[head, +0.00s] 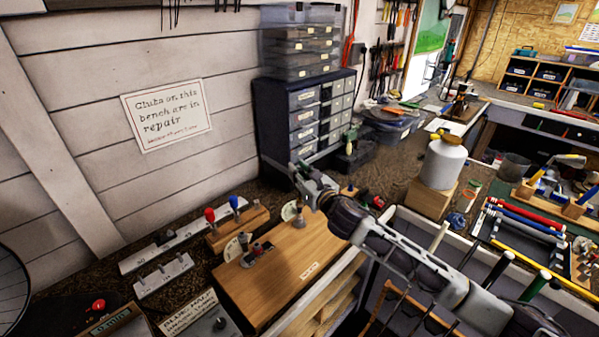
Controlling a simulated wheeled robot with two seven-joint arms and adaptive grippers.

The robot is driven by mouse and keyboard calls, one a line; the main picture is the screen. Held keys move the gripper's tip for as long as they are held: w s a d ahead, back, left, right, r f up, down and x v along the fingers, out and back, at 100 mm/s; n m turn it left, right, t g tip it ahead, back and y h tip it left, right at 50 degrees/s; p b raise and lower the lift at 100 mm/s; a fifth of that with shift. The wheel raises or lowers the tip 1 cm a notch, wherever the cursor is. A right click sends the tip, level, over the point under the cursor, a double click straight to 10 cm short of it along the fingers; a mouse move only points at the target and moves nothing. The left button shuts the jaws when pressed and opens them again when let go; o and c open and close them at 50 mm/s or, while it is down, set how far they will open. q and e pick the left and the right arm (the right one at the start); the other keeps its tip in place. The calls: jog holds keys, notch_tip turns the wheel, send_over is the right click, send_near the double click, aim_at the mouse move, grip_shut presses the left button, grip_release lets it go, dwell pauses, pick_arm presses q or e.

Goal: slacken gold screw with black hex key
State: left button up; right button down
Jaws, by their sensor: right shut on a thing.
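My right gripper (299,174) reaches in from the lower right, over the back of the wooden fixture board (276,282). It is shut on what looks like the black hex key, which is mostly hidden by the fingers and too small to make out. Below the gripper, a small grey post and a round pale dial (290,211) stand on the board. A second dial (236,247) with a dark metal clamp (257,254) stands at the board's left. I cannot make out the gold screw. My left gripper is not in view.
A wooden block (236,232) holds a red-handled tool (209,214) and a blue-handled tool (234,202) left of the board. A drawer cabinet (303,118) stands behind; a white jug (443,162) stands right.

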jog(key=shift+p, duration=0.6)
dwell(1.5)
jog(key=shift+f+b, duration=0.65)
jog(key=shift+f, duration=0.3)
dwell(0.7)
jog(key=c, duration=1.2)
grip_release()
jog(key=shift+s, duration=0.1)
jog(key=shift+v, duration=5.9)
jog(key=shift+m, duration=0.3)
